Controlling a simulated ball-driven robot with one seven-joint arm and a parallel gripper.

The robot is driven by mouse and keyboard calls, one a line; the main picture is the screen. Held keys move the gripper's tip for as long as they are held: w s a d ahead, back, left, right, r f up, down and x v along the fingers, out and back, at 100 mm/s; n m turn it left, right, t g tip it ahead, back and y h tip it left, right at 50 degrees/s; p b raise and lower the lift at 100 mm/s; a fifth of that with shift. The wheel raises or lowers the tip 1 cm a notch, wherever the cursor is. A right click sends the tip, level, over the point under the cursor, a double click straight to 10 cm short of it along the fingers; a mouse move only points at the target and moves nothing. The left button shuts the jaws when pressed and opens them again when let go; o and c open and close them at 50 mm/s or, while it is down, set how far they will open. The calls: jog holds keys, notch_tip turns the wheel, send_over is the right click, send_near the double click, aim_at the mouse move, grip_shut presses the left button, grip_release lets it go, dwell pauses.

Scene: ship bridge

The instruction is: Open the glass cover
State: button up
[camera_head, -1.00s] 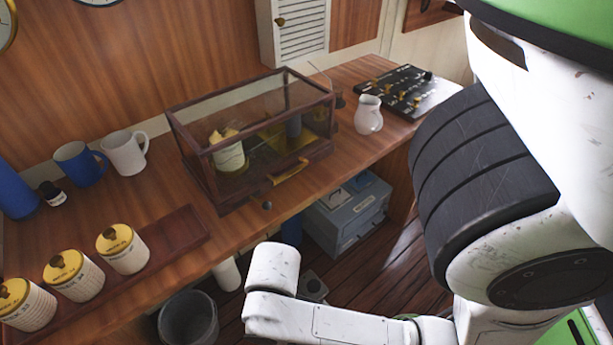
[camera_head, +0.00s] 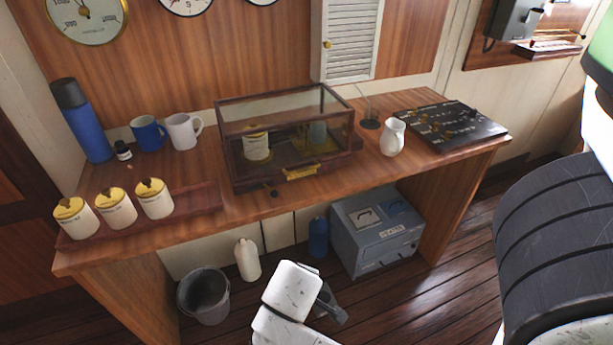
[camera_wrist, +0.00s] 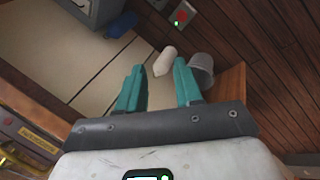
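The glass cover (camera_head: 284,104) is a dark-wood-framed glass box in the middle of the desk. It is closed, with a brass handle or plate (camera_head: 301,172) along its lower front edge. A white canister with a yellow lid (camera_head: 256,146) and a dark cylinder (camera_head: 318,131) stand inside it. My gripper (camera_wrist: 158,82) shows in the wrist view with two teal fingers spread apart and nothing between them. In the head view my arm's end is low in front of the desk, apart from the cover; the fingers are mostly hidden there.
Several canisters (camera_head: 115,208) stand on a tray at the desk's left. Mugs (camera_head: 149,134) and a blue flask (camera_head: 81,121) stand behind. A white jug (camera_head: 393,137) and black panel (camera_head: 452,124) are right. A bucket (camera_head: 204,296), bottles and grey box (camera_head: 378,232) are below.

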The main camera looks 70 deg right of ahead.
jog(key=w+d+r+g+h+p, duration=0.1)
jog(key=w+d+r+h, duration=0.25)
jog(key=r, duration=0.25)
jog(key=w+d+r+n+g+h, duration=0.1)
jog(key=w+d+r+h, duration=0.2)
jog(key=d+r+h, duration=0.15)
jog(key=w+d+r+h+p, duration=0.1)
jog(key=w+d+r+h, duration=0.25)
jog(key=r, duration=0.25)
jog(key=shift+y, duration=0.25)
jog(key=d, duration=0.3)
jog(key=s+d, duration=0.1)
jog(key=d, duration=0.2)
jog(key=s+d+f+p, duration=0.1)
jog(key=d, duration=0.3)
jog(key=shift+d+f, duration=0.1)
jog(key=shift+c, duration=0.3)
grip_shut()
